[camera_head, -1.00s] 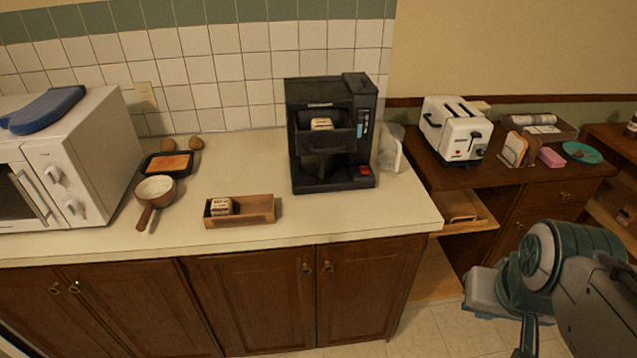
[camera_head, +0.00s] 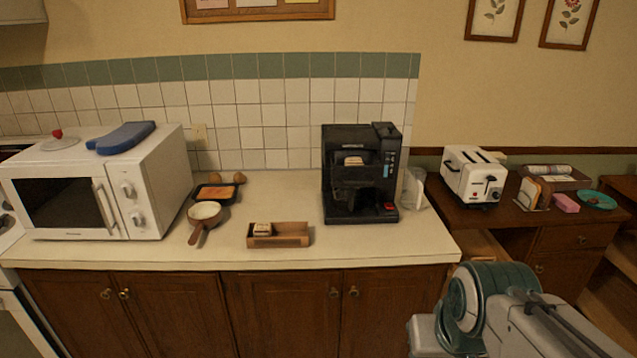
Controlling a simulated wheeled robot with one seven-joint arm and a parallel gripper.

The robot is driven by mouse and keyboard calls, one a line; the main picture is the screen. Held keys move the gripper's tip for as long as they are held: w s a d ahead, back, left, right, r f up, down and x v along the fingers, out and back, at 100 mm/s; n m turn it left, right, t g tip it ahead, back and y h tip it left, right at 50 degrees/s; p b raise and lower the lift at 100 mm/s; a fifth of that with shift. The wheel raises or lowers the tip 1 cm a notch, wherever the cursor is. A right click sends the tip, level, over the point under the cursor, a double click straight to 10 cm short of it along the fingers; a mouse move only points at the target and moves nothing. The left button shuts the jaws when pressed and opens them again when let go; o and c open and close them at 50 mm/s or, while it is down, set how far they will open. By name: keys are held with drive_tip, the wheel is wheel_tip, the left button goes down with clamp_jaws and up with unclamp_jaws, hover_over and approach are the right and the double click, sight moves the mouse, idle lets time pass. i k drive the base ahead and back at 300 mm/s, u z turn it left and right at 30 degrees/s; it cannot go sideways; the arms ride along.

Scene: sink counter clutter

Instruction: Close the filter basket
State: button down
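The black coffee maker (camera_head: 386,148) stands upright on the counter toward its right end. Its filter basket (camera_head: 352,175) is the dark part in the upper front opening and seems to stick out toward me. A small pale packet with a brown band (camera_head: 353,161) shows at the top of the basket. Dark on dark, I cannot tell exactly how far out the basket is. My arm shows at the lower right, apart from the coffee maker and in front of the counter. My gripper is outside the picture.
A wooden tray (camera_head: 292,240) with a small block stands left of the coffee maker's front. A brown-handled pan (camera_head: 204,212) and microwave (camera_head: 145,190) are further left. A clear container (camera_head: 413,188) stands close on the right. A toaster (camera_head: 474,177) is on the lower side cabinet.

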sight(370, 174)
drive_tip(key=u, duration=0.2)
drive_tip(key=i, duration=1)
